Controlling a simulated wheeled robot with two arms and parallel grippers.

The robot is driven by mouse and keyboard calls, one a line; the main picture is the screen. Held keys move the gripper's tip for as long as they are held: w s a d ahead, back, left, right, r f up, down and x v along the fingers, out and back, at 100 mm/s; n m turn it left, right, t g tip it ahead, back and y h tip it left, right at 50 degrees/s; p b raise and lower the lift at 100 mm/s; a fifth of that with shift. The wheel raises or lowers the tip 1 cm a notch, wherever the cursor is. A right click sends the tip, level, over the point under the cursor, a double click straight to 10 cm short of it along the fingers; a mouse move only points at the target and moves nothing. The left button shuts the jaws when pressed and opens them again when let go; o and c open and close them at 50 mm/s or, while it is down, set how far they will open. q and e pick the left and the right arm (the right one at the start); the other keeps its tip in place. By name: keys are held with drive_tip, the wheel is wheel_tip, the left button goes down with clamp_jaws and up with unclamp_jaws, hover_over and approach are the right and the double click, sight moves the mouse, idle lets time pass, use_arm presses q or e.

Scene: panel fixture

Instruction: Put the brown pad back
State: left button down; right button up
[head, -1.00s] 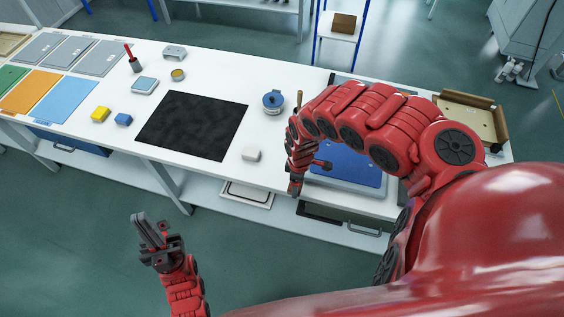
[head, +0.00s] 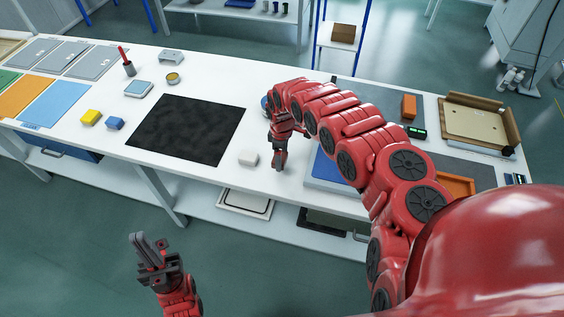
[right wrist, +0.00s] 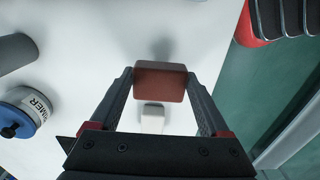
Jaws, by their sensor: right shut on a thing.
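The brown pad (right wrist: 160,80) is a small reddish-brown block in the right wrist view, held between the fingertips of my right gripper (right wrist: 160,88). In the head view my right gripper (head: 279,160) points down over the white table, just right of a white block (head: 248,158); I cannot make out the pad there. The white block (right wrist: 152,117) also shows in the right wrist view, below the pad in the picture. My left gripper (head: 158,258) is in front of the table, over the floor, apart from everything; its finger gap is unclear.
A black mat (head: 185,130) lies left of my right gripper. A blue-lidded primer pot (right wrist: 20,113) stands close by. A blue pad (head: 328,170) lies to the right, partly behind my arm. An orange block (head: 408,107) and a wooden tray (head: 510,120) are further right.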

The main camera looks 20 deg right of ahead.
drive_tip(key=shift+w+f, duration=0.2)
drive_tip(key=shift+f+p, duration=0.4)
drive_tip(key=shift+f, duration=0.55)
drive_tip(key=shift+d+f, duration=0.1)
drive_tip(key=shift+f, duration=0.55)
